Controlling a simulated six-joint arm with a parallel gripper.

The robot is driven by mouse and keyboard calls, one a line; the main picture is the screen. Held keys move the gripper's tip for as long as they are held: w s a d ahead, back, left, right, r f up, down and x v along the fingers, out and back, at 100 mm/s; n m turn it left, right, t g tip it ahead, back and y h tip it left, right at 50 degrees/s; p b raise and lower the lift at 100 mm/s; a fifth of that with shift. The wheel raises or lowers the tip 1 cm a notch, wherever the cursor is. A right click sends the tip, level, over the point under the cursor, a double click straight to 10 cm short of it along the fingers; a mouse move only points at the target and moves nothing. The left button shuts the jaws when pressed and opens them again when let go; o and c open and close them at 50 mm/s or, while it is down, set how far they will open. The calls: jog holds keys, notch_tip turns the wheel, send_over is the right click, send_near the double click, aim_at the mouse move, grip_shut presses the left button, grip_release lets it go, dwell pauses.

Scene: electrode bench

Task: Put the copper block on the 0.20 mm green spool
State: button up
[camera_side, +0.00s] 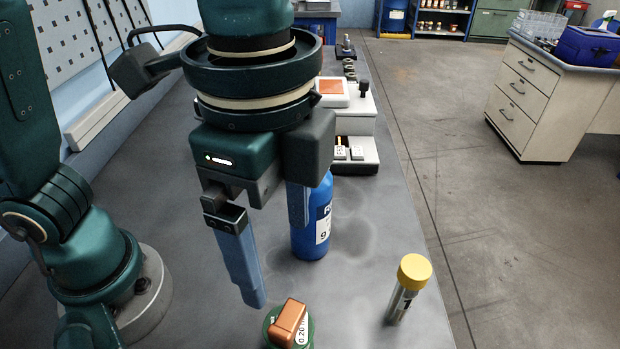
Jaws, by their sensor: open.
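The copper block (289,315) rests on top of the green spool (307,336) at the bottom of the side view. The spool's white label reads 0.20, with the rest cut short. The block sits slightly askew on the spool. My gripper (277,262) hangs above and behind them with its two blue fingers spread apart. Nothing is between the fingers. The left finger's tip is near the block, with a small gap seen between them. The spool's lower part is cut off by the frame's edge.
A blue bottle (312,243) stands just behind my right finger. A clear vial with a yellow cap (414,271) stands to the right, tilted in the picture. A white instrument (350,125) stands farther back. The bench (370,220) is clear between the bottle and the vial.

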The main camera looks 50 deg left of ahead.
jog(key=a+f+n+t, duration=0.1)
jog(key=a+n+t, duration=0.1)
jog(key=a+n, duration=0.4)
jog(key=w+a+f+n+t, duration=0.1)
jog(key=a+f+n+t, duration=0.1)
jog(key=a+n, duration=0.5)
jog(key=a+t, duration=0.1)
jog(key=a, duration=0.2)
jog(key=shift+a, duration=0.4)
jog(key=shift+w, duration=0.1)
